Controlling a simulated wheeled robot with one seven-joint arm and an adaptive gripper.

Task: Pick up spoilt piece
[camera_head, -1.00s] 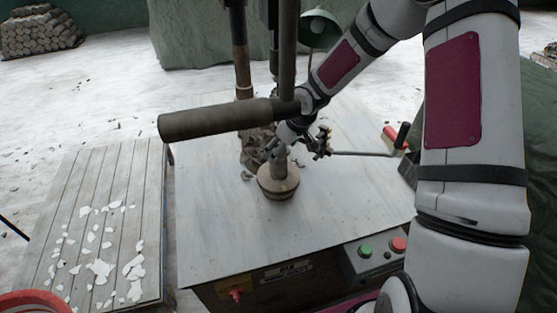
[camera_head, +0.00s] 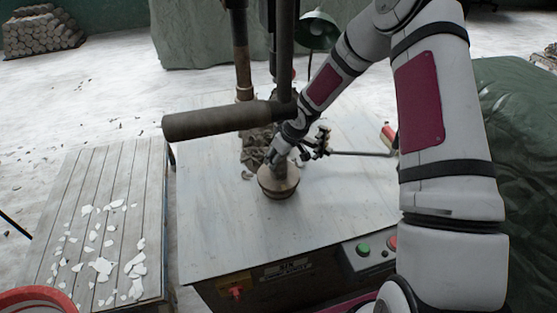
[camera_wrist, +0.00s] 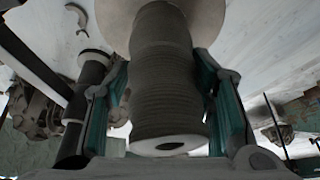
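A grey-brown, ribbed clay cylinder (camera_wrist: 165,75) with a hole in its near end fills the middle of the wrist view. I take it for the spoilt piece. It stands upright on a round pale disc (camera_head: 278,192) on the machine's table. My gripper (camera_wrist: 162,65) has its teal-padded fingers on either side of the cylinder. A gap shows beside the left finger; the right finger is very close, and contact there is unclear. In the head view my gripper (camera_head: 280,158) is at the cylinder's upper part and hides some of it.
A dark, thick horizontal cylinder (camera_head: 215,122) and upright posts (camera_head: 241,50) stand close to my arm. A rod with a clamp (camera_head: 322,142) is just right of my gripper. Clay scraps (camera_head: 253,145) lie behind. The table's front (camera_head: 220,240) is clear.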

